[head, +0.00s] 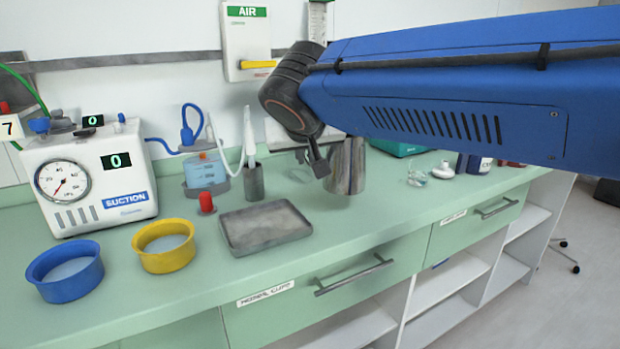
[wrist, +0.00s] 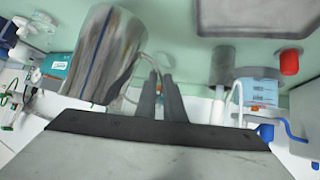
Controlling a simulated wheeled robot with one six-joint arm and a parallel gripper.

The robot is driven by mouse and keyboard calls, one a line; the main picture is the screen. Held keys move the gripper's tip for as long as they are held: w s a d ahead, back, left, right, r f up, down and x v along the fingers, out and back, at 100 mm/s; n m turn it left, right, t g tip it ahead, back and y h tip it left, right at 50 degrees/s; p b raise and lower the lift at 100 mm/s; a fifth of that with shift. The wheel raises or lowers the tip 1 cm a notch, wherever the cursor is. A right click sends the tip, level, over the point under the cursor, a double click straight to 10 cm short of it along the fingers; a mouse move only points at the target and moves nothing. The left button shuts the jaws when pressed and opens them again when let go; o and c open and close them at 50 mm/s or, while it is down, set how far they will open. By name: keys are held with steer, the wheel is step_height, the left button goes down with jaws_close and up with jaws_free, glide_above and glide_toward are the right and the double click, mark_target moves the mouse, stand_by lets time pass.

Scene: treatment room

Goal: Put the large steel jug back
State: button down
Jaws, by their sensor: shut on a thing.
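The large steel jug (head: 347,166) is a shiny metal vessel over the middle of the green counter, to the right of the grey tray. It looks upright in the head view. My gripper (head: 319,166) is at its left side, shut on the jug, with my blue arm reaching in from the right. In the wrist view the jug (wrist: 104,55) fills the upper left and its thin handle meets my two dark fingers (wrist: 161,82). I cannot tell whether the jug's base touches the counter.
A grey tray (head: 262,246), a red-capped item (head: 206,203) and a grey holder (head: 253,182) stand left of the jug. Yellow (head: 163,262) and blue (head: 64,289) bowls and a suction unit (head: 130,178) are farther left. Small glassware (head: 417,177) and a teal box (wrist: 57,66) are near.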

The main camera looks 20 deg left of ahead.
steer(key=shift+f, duration=2.3)
steer(key=shift+f, duration=0.1)
steer(key=c, duration=1.9)
jaws_free()
steer(key=shift+o, duration=0.2)
steer(key=v, duration=1.2)
